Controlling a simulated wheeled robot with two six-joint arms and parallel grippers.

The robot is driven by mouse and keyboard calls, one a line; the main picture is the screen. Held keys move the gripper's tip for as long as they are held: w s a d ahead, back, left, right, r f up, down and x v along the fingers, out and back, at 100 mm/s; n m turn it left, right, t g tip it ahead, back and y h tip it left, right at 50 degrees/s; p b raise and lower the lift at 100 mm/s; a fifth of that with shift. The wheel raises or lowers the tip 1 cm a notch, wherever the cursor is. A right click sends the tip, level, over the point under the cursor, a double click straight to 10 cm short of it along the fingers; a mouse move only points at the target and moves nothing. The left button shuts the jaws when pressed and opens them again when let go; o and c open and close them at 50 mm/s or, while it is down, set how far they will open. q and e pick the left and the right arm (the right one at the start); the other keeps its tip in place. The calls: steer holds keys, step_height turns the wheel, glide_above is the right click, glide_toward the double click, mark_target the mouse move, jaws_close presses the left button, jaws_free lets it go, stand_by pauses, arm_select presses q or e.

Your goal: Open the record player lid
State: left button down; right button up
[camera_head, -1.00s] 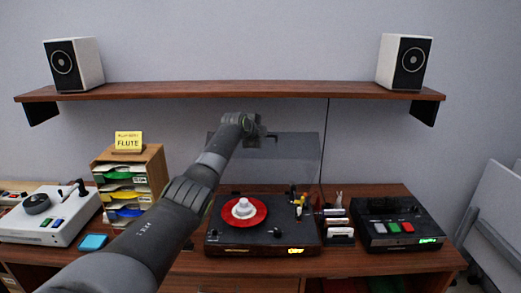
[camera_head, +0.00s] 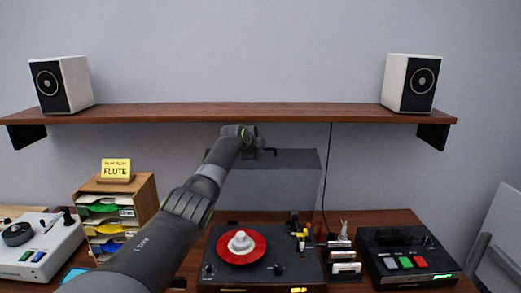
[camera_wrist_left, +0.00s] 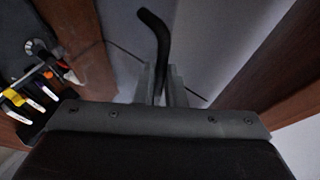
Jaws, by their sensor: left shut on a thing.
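The record player (camera_head: 220,277) stands on the desk in the middle, with a red record (camera_head: 240,247) on its platter. Its see-through grey lid (camera_head: 285,185) stands up steeply at the back, in front of the wall. My left gripper (camera_head: 262,150) is at the lid's top edge, shut on the dark lid handle. In the left wrist view the handle (camera_wrist_left: 156,35) is a bent black bar between the fingers of my left gripper (camera_wrist_left: 160,85). My right gripper is not in view.
A wooden shelf (camera_head: 330,112) with two white speakers hangs just above the lid. A white deck (camera_head: 40,245) and paper organizer (camera_head: 145,200) stand left. A dark button device (camera_head: 395,245) and small holders (camera_head: 343,258) stand right. A black cable hangs beside the lid.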

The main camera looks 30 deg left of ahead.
arm_select(q)
steer(key=c, duration=1.7)
jaws_free()
steer(key=shift+r, duration=0.25)
steer(key=shift+o, duration=1)
steer(key=shift+s, duration=0.15)
steer(key=shift+f, duration=0.1)
steer(key=b+v, duration=0.5)
steer(key=v, duration=1.2)
steer(key=shift+s+b, duration=0.2)
steer(key=shift+b, duration=0.1)
steer(key=shift+d, duration=0.1)
